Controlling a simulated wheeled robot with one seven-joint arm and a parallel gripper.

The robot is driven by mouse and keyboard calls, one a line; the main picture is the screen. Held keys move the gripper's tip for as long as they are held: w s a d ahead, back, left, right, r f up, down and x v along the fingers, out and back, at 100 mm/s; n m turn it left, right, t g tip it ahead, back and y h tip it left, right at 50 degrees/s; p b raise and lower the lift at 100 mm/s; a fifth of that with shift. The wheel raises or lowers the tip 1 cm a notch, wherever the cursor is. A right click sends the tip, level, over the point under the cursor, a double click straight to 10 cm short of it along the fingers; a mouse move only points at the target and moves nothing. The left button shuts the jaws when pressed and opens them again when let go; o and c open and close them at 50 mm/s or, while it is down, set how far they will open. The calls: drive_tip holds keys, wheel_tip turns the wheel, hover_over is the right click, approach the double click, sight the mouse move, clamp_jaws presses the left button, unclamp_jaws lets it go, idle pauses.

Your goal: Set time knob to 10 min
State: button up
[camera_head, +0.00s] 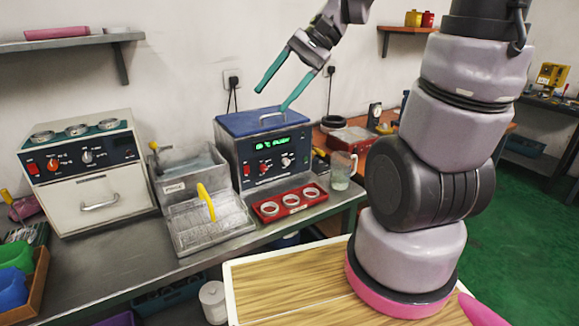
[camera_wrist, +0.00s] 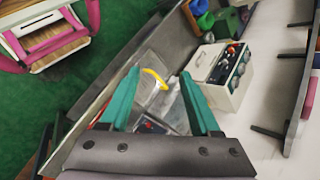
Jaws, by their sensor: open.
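A blue-lidded unit (camera_head: 226,137) stands on the steel bench with a lit green display (camera_head: 272,142), a red switch (camera_head: 262,167) and a pale knob (camera_head: 286,161). A white oven (camera_head: 100,204) at the left has an orange knob (camera_head: 55,163) and a pale knob (camera_head: 87,156). The labels are too small to read, so I cannot tell which knob is for time or where it points. My gripper (camera_head: 271,100) is open and empty above the blue lid, apart from the knobs. Its teal fingers also show in the wrist view (camera_wrist: 160,73).
A red holder with metal rings (camera_head: 290,201) sits before the blue-lidded unit. A glass beaker (camera_head: 342,171) stands to its right.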

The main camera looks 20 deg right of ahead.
sight(287, 163)
drive_tip(key=w+a+f+m+t+y, duration=0.1)
drive_tip(key=w+f+m+t+y, duration=0.4)
drive_tip(key=w, duration=0.5)
drive_tip(key=w+f+m+t+y, duration=0.2)
drive_tip(key=w+f+m+y, duration=0.35)
drive_tip(key=w, duration=0.35)
drive_tip(key=w+d+f+m+t+h, duration=0.1)
drive_tip(key=d+f+m+t+h, duration=0.2)
drive_tip(key=f, duration=0.6)
drive_tip(key=w+d+f+m+t+h, duration=0.2)
drive_tip(key=d+f+m+t+h, duration=0.2)
drive_tip(key=d+f+m+h, duration=0.3)
drive_tip(key=w+d+f+m+t+h, duration=0.2)
drive_tip(key=d+f+m+h, duration=0.3)
drive_tip(key=f, duration=0.6)
drive_tip(key=shift+d+t, duration=0.55)
drive_tip(key=shift+t, duration=0.35)
drive_tip(key=x, duration=1)
drive_tip(key=shift+w+a, duration=0.1)
drive_tip(key=shift+w, duration=0.1)
clamp_jaws()
